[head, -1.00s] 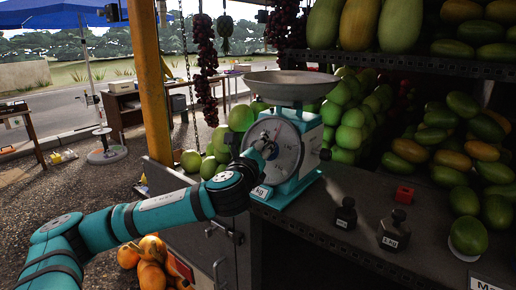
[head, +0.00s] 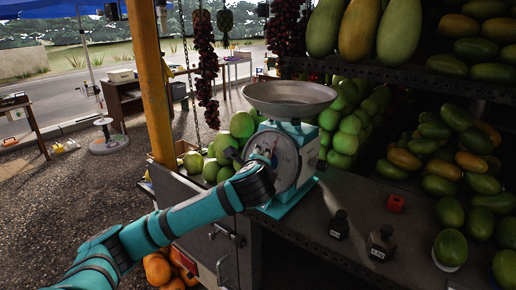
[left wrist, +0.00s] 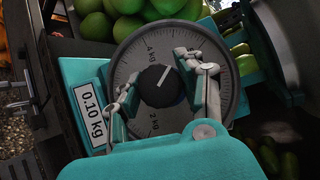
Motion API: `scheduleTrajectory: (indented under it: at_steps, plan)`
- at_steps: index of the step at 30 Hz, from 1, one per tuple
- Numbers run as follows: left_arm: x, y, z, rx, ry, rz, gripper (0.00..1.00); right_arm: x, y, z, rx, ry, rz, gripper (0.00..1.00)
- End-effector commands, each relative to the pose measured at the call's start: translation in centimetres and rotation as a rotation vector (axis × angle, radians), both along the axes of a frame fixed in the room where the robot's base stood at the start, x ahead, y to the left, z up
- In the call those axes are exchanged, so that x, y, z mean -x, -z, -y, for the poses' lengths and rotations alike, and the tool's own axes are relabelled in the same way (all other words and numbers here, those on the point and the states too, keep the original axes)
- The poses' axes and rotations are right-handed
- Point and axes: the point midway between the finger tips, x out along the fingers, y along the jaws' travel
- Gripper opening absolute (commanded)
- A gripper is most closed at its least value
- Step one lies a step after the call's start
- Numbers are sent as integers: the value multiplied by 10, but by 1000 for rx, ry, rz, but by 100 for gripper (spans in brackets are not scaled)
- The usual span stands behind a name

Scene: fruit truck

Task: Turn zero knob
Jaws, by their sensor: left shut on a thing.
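A teal weighing scale (head: 295,190) with a round dial and a metal pan (head: 290,95) on top stands on the dark counter. In the left wrist view, the black zero knob (left wrist: 161,86) with a white pointer line sits at the middle of the dial (left wrist: 190,38). My left gripper (left wrist: 163,88) has one finger on each side of the knob and is shut on it. In the head view my left gripper (head: 262,160) is in front of the dial and hides part of it. A label reading 0.10 kg (left wrist: 90,115) shows left of the dial. My right gripper is not in view.
Two black weights (head: 381,243) and a small red block (head: 395,203) are on the counter right of the scale. Green fruit (head: 345,125) is piled behind the scale. A yellow post (head: 154,85) stands to the left.

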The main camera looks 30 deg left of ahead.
Motion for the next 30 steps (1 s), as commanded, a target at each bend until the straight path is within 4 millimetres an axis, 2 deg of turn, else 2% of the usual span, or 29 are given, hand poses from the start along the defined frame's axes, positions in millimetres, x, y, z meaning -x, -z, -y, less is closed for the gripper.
scheduleTrajectory:
  at_steps: [1, 18, 24, 30]
  plan:
    - [0, -6, 1, 43, -18, -9, 6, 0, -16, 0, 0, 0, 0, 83]
    - [1, -3, 1, 532, -249, -47, 6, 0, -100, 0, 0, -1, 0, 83]
    - [1, 0, 1, 691, -324, -60, 6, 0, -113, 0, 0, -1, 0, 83]
    - [1, 3, 2, 820, -383, -69, 6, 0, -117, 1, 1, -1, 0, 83]
